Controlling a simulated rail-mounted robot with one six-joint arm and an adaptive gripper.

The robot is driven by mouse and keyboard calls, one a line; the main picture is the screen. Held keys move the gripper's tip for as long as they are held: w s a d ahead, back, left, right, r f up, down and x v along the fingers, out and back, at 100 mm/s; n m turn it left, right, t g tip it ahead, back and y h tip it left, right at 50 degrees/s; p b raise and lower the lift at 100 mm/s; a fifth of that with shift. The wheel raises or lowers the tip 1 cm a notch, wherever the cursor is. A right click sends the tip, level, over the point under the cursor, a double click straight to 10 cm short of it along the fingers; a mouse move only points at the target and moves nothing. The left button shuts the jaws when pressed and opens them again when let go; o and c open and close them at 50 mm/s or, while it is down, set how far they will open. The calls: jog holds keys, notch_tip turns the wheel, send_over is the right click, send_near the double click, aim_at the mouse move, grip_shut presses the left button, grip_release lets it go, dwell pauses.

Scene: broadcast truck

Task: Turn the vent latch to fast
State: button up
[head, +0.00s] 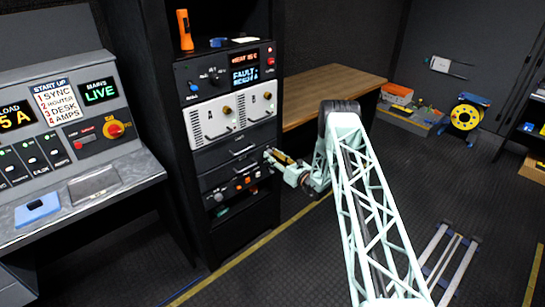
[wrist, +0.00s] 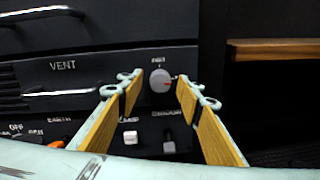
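The vent panel (wrist: 60,80), a dark drawer front marked VENT, fills the left of the wrist view. My gripper (wrist: 158,84) is open, with one wooden-padded finger on each side of the knob. I cannot tell if either finger touches it. In the head view my gripper (head: 271,157) is at the rack's right edge, hiding the latch.
Below the vent panel is a row of switches and knobs, including a white switch (wrist: 130,137) close under my fingers. A bar handle (wrist: 60,93) crosses the vent panel. A wooden bench (head: 325,92) stands right of the rack.

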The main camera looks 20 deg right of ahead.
jog(key=shift+w, duration=0.1)
jog(key=shift+c, duration=0.5)
jog(key=c, duration=0.7)
jog(key=shift+c, duration=0.2)
jog(key=shift+f+n+b, duration=0.1)
jog(key=shift+n+b, duration=0.35)
jog(key=shift+n, duration=0.05)
jog(key=shift+f+n+b, duration=0.1)
jog(key=shift+n+b, duration=1)
jog(key=n+b, duration=0.3)
jog(key=shift+n, duration=0.4)
jog(key=n+b, duration=0.4)
jog(key=n, duration=0.2)
jog(key=shift+n+b, duration=0.3)
jog(key=shift+b, duration=0.1)
jog(key=n+b, duration=0.2)
jog(key=n, duration=0.2)
jog(key=shift+n+y, duration=0.4)
